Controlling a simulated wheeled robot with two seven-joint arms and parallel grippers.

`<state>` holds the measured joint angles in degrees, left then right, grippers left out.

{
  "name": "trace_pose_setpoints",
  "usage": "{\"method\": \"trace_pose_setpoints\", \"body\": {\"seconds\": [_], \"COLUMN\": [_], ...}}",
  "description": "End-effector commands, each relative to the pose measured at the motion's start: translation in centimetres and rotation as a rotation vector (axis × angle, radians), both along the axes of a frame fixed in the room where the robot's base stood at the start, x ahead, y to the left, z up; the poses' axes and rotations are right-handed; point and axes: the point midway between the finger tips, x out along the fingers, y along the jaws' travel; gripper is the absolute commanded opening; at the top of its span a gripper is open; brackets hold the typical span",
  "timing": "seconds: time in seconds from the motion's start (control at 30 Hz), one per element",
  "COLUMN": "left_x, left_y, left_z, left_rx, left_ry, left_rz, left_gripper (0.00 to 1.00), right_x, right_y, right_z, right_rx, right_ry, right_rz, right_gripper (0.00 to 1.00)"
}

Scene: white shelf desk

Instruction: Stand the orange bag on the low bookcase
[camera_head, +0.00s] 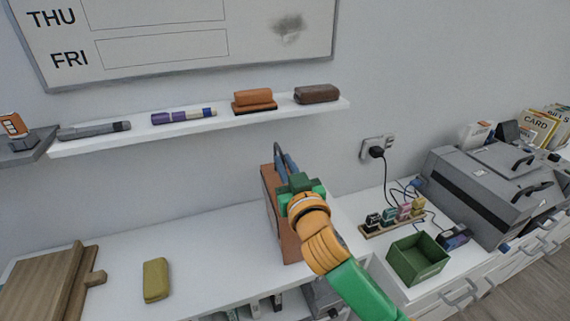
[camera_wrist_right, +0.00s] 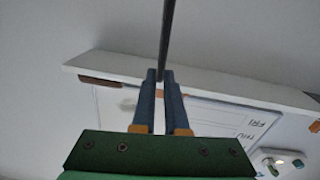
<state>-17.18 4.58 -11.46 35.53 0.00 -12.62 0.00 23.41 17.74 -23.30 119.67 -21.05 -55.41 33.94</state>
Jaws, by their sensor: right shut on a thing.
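The orange bag (camera_head: 271,208), brownish-orange, is upright over the right part of the low bookcase's (camera_head: 205,262) white top. I cannot tell whether its base touches the top. My right gripper (camera_head: 283,170) is above the bag and hides part of it. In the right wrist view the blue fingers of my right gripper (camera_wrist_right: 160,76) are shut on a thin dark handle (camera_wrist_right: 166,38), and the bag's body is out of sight. My left gripper is in neither view.
A yellow-green case (camera_head: 156,280) and a wooden board (camera_head: 45,285) lie left on the white top. A wall shelf (camera_head: 205,130) with several cases hangs behind. A green box (camera_head: 418,260), power strip and grey machine (camera_head: 490,190) stand right. The middle of the top is clear.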

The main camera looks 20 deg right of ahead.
Motion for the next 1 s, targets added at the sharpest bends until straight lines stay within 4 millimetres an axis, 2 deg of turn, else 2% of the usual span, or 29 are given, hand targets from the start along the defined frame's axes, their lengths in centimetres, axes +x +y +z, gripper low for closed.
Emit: {"method": "trace_pose_setpoints", "body": {"seconds": [0.03,0.1,0.13,0.5,0.63,0.77,0.8,0.9,1.0], "left_x": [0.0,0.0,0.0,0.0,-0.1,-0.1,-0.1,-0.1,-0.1], "left_y": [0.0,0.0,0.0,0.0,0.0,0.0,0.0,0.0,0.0], "left_z": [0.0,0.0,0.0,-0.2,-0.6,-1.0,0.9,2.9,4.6], "left_rx": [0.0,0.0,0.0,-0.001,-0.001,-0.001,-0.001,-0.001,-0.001], "left_ry": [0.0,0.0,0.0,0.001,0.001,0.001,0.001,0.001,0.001], "left_rz": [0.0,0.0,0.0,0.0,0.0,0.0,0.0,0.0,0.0], "left_gripper": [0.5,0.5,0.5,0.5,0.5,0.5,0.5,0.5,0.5], "right_x": [0.0,0.0,0.0,-0.6,-2.8,-6.5,-7.2,-9.3,-10.4], "right_y": [0.0,0.0,0.0,0.1,0.2,0.4,0.4,0.4,0.3], "right_z": [-0.1,-0.1,-0.1,-0.2,-0.3,-0.3,0.5,0.8,0.7], "right_rx": [0.0,0.0,0.0,0.0,0.002,0.005,0.003,0.003,0.007], "right_ry": [0.004,0.004,0.004,0.004,0.002,0.004,0.012,0.012,0.008], "right_rz": [0.0,0.0,0.0,0.001,0.002,0.003,0.0,0.0,-0.009], "right_gripper": [0.19,0.38,0.41,0.41,0.41,0.41,0.41,0.41,0.41]}}
